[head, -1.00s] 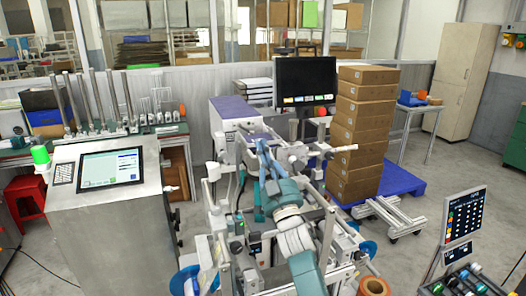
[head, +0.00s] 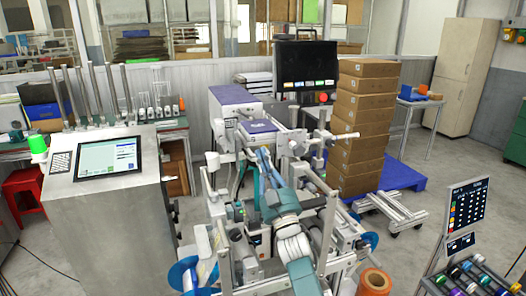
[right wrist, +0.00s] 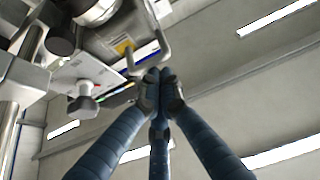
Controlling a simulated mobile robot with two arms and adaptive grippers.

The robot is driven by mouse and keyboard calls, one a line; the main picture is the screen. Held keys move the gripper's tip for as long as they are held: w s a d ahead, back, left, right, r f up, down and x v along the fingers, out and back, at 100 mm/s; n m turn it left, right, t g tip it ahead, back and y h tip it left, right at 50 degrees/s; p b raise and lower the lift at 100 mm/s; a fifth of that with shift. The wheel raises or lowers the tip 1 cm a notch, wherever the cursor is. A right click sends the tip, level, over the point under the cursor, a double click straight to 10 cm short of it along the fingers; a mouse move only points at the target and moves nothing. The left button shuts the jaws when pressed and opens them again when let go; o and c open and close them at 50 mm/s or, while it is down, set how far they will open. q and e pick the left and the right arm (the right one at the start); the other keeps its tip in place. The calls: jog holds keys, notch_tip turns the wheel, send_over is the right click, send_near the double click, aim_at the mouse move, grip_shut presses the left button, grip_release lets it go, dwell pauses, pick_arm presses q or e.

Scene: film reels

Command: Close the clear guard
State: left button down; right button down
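A machine with rollers, rails and purple-topped housings (head: 233,94) stands in the middle of the head view. I cannot make out the clear guard's panel for certain. My right gripper (head: 262,155) has slim blue fingers and reaches into the upper middle of this machine. In the right wrist view its fingertips (right wrist: 160,78) are together, with nothing visible between them. A bent grey bar like a handle (right wrist: 158,50) is just above the fingertips; I cannot tell whether they touch it. My left gripper is not in view.
A metal cabinet with a touch screen (head: 108,157) stands at the left. A monitor (head: 306,64) and a stack of brown boxes (head: 360,125) are behind the machine. A dark display panel (head: 466,213) and an orange reel (head: 375,282) are at the lower right.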

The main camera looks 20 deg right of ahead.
notch_tip(320, 180, down, 8)
jog(key=b, duration=0.4)
jog(key=shift+r, duration=0.15)
jog(key=shift+w, duration=0.1)
